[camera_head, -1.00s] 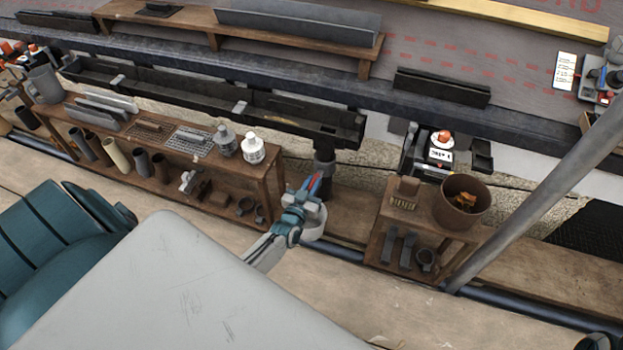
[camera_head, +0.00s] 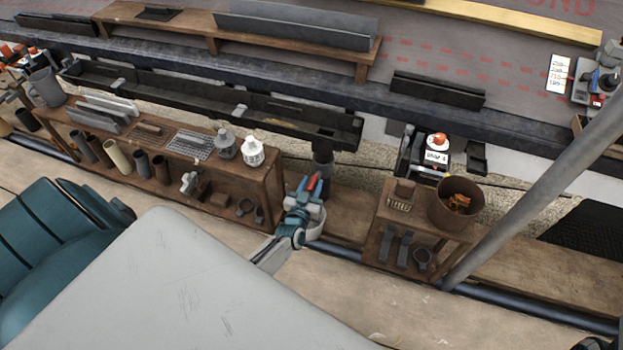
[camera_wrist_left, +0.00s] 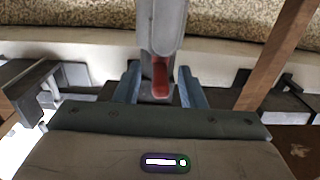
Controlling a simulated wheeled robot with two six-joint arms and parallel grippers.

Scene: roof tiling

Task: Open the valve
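The valve's red lever (camera_wrist_left: 160,75) shows in the left wrist view at the lower end of a grey pipe-like body (camera_wrist_left: 163,25). My left gripper (camera_wrist_left: 160,88) has its two blue-grey fingers apart, one on each side of the lever, with gaps visible on both sides. In the head view the left gripper (camera_head: 312,186) is below the dark gutter's outlet pipe (camera_head: 322,160), with a bit of red (camera_head: 315,181) between its fingers. Most of the valve is hidden there by the gripper.
A small wooden stand (camera_head: 379,222) with a brown bucket (camera_head: 456,203) stands to the right. The dark gutter (camera_head: 345,133) runs above. A slanted grey pole (camera_head: 540,190) crosses the right side.

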